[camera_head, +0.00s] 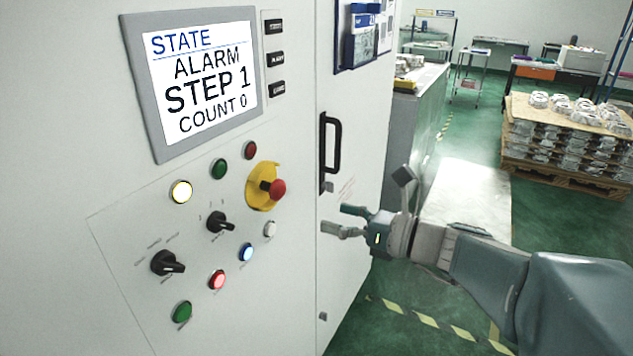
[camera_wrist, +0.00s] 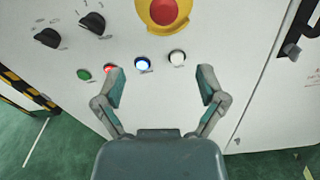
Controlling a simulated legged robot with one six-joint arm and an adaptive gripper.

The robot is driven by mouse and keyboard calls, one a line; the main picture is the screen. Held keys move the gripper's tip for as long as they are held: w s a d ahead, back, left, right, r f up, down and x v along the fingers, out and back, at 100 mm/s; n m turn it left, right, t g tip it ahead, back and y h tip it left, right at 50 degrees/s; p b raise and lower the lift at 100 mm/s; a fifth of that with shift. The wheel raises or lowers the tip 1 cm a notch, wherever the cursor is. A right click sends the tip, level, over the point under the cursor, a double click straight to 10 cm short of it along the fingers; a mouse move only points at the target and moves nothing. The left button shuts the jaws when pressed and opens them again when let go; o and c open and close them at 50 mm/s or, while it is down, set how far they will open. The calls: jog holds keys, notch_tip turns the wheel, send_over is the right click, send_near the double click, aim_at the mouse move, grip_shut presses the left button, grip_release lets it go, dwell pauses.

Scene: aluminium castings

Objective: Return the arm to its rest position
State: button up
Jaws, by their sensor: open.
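My gripper (camera_head: 343,220) is open and empty in the head view, to the right of the control panel and in front of the cabinet door, below its black handle (camera_head: 330,146). My arm reaches in from the lower right. In the wrist view my gripper (camera_wrist: 162,88) has its two fingers spread apart, pointing at the panel face. The lit blue button (camera_wrist: 142,64) and the white button (camera_wrist: 177,56) show between and just beyond the fingertips. No finger visibly touches a button.
The screen (camera_head: 203,80) reads STATE ALARM, STEP 1, COUNT 0. A red emergency stop (camera_head: 274,189) on a yellow base and two black rotary switches (camera_head: 219,223) (camera_head: 167,263) sit below it. A pallet of castings (camera_head: 567,139) stands back right. Green floor is open between.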

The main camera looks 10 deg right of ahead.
jog(key=s+a+f+n+g+h, duration=0.4)
jog(key=s+f+n+g+h, duration=0.4)
jog(key=s+n, duration=0.55)
jog(key=s+d+f+n+t+h, duration=0.1)
jog(key=s+d+n+t+h, duration=0.2)
jog(key=n, duration=1.1)
jog(key=d+h, duration=0.3)
jog(key=d, duration=0.2)
jog(key=shift+d+f, duration=0.15)
jog(key=shift+f, duration=0.1)
jog(key=shift+s, duration=0.1)
